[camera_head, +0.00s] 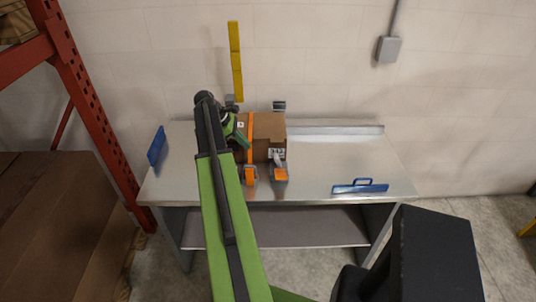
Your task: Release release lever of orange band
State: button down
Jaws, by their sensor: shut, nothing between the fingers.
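A brown cardboard box (268,127) stands on the metal workbench, left of its middle. An orange band (250,130) runs over the box and down its front. At its lower end, at the bench's front, is an orange lever piece (250,175). To its right is a second lever with an orange end (281,174) and a grey upper part. My green and black arm reaches up to the box's left side. My gripper (241,140) is small and partly hidden there, shut and empty, close to the band's left edge. I cannot tell whether it touches the box.
The workbench (330,160) is bare right of the box, except for a blue handled tool (360,186) at its front right. A blue plate (156,146) stands at its left end. A red rack (85,110) and large cardboard boxes (60,220) are at left.

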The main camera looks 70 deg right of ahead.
aim_at(278, 161)
jog(key=b+x, duration=0.5)
jog(key=x, duration=0.1)
jog(key=b+x, duration=0.3)
jog(key=x, duration=0.1)
jog(key=shift+w+a+f+b, duration=0.15)
jog(key=shift+w+f+b, duration=0.05)
jog(key=shift+w+b, duration=0.15)
jog(key=s, duration=0.1)
jog(key=s+d+r+p, duration=0.1)
jog(key=s, duration=0.2)
jog(key=shift+d+r+p, duration=0.3)
jog(key=shift+r+p, duration=0.05)
jog(key=shift+p, duration=0.05)
jog(key=shift+r, duration=0.1)
jog(key=shift+s+r+t+p, duration=0.1)
jog(key=shift+t+p, duration=0.2)
jog(key=shift+p, duration=0.25)
